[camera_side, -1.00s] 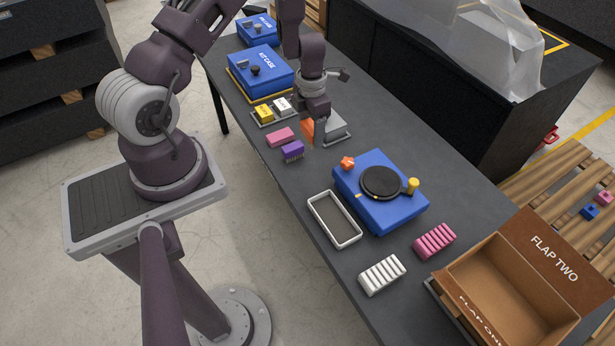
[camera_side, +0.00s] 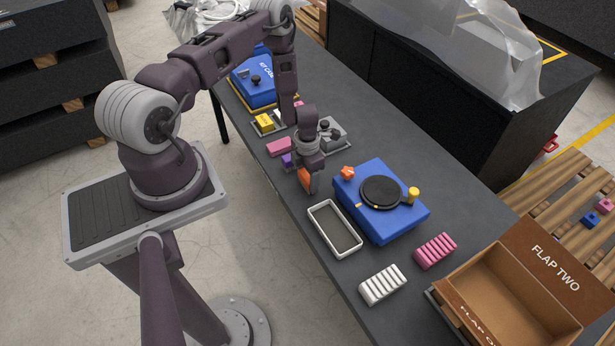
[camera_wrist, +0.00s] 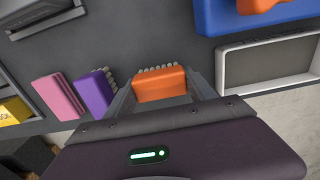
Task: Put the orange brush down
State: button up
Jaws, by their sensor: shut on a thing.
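The orange brush (camera_side: 304,180) is a small block with pale bristles along one edge. In the wrist view the orange brush (camera_wrist: 161,84) sits between the two fingers of my gripper (camera_wrist: 160,95). My gripper (camera_side: 309,188) is shut on it in the side view, near the table's front edge, between the purple brush and the white-rimmed tray. I cannot tell whether the brush touches the table.
A purple brush (camera_wrist: 95,93) and a pink brush (camera_wrist: 58,97) lie to the left. A white-rimmed tray (camera_side: 320,229) and a blue case (camera_side: 400,220) with an orange star knob (camera_side: 347,173) stand to the right. Bare dark table (camera_side: 283,190) lies around my gripper.

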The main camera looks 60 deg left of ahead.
jog(key=o, duration=1.5)
jog(key=shift+c, duration=0.2)
